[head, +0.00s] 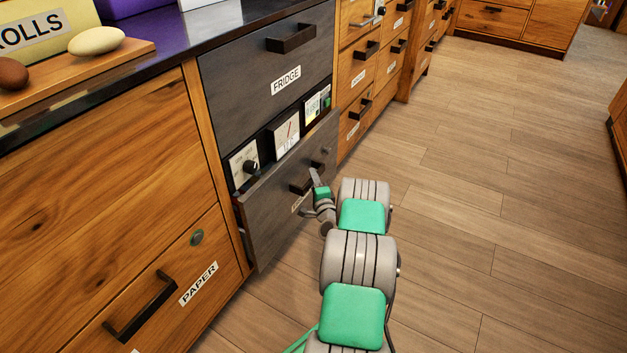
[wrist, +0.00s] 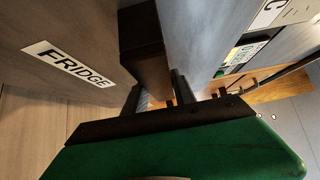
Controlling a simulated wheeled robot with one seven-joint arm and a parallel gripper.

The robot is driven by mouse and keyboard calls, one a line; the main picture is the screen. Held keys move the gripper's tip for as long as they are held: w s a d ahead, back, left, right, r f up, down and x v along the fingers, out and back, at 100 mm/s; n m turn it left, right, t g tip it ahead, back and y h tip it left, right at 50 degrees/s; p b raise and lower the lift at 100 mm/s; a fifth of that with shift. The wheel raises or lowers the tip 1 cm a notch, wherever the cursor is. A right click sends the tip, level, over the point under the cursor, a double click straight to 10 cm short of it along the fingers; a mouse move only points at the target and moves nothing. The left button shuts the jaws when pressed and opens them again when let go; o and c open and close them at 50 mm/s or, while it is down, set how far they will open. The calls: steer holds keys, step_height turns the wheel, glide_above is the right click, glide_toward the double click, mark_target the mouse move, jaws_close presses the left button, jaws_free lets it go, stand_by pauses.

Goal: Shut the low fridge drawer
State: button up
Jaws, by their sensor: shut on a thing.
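The low fridge drawer (head: 265,215) is a dark grey front that stands out from the dark cabinet, partly open. In the wrist view its front (wrist: 80,25) carries a white FRIDGE label. Its dark bar handle (head: 300,187) also shows in the wrist view (wrist: 142,50). My gripper (head: 315,180) is at this handle; in the wrist view its fingers (wrist: 155,95) lie on either side of the bar, shut on it. My green gripper body hides part of the fingers and the handle's near end.
A closed upper fridge drawer (head: 265,75) is above, with a strip of dials (head: 285,132) between. A wooden paper drawer (head: 150,300) is at the left, and wooden drawers (head: 385,70) are beyond. The wooden floor (head: 480,200) at the right is clear.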

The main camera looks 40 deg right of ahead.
jaws_close()
stand_by(0.7)
